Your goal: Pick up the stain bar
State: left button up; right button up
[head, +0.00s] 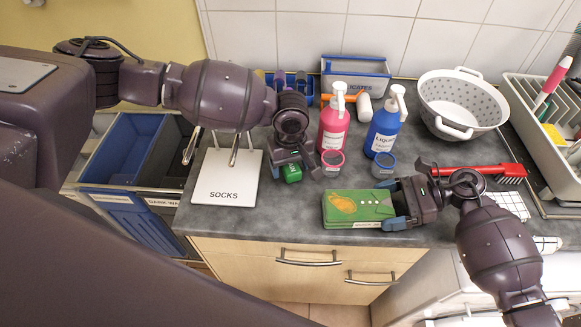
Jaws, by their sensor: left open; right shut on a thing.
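A small green block (292,173) with a pale mark sits on the dark counter right of the SOCKS board; it may be the stain bar, but I cannot read its label. My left gripper (294,170) is open and points down over it, hiding its back part. I cannot tell whether the fingers touch it. A flat green box (347,205) with an orange-yellow picture lies near the counter's front edge. My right gripper (394,206) is shut on its right end. Its front label is too small to read.
A white SOCKS board (226,178) is at the left. A pink bottle (334,122), a blue bottle (384,128) and two small cups, pink-rimmed (332,160) and grey-blue (383,164), stand mid-counter. A colander (462,100), red brush (490,171) and dish rack (535,130) are right.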

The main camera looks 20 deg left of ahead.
pick_arm(q)
jog(key=shift+f, duration=0.15)
jog(key=c, duration=1.1)
notch_tip(320, 180, up, 10)
jog(key=shift+r, duration=0.1)
